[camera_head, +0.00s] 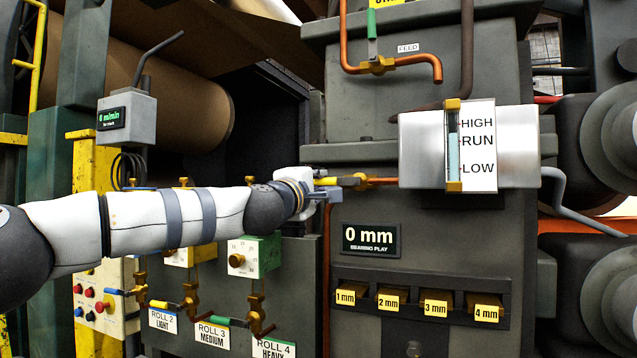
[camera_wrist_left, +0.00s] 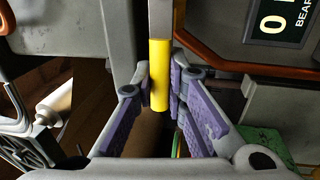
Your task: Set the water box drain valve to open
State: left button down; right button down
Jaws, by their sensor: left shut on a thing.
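The valve (camera_head: 352,181) with a brass body sits on a short orange pipe left of the water level gauge (camera_head: 453,145). I see no label on it. Its yellow-sleeved lever (camera_head: 326,181) points left, roughly level with the pipe. My left gripper (camera_head: 324,190) is at the lever's end and partly covers it. In the left wrist view the yellow sleeve (camera_wrist_left: 159,75) stands between the purple-padded fingers of my left gripper (camera_wrist_left: 161,90), which are shut on it. My right gripper is in neither view. The gauge's pale blue column stands near RUN.
A green-handled valve (camera_head: 376,62) labelled FEED is above. The "0 mm" display (camera_head: 371,239) and a rack of yellow-tagged slots (camera_head: 420,303) are below. Roll valves (camera_head: 190,300) and a green dial box (camera_head: 262,256) lie under my left arm.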

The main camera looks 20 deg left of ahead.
pick_arm(q)
jog(key=shift+d+r, duration=0.1)
jog(key=c, duration=1.8)
grip_release()
jog(key=shift+o, duration=1.1)
jog(key=shift+w+d, duration=0.1)
jog(key=shift+s, duration=0.25)
jog(key=s+f, duration=0.2)
jog(key=s, duration=0.9)
jog(key=shift+s+a+f, duration=0.2)
jog(key=shift+a+f, duration=0.05)
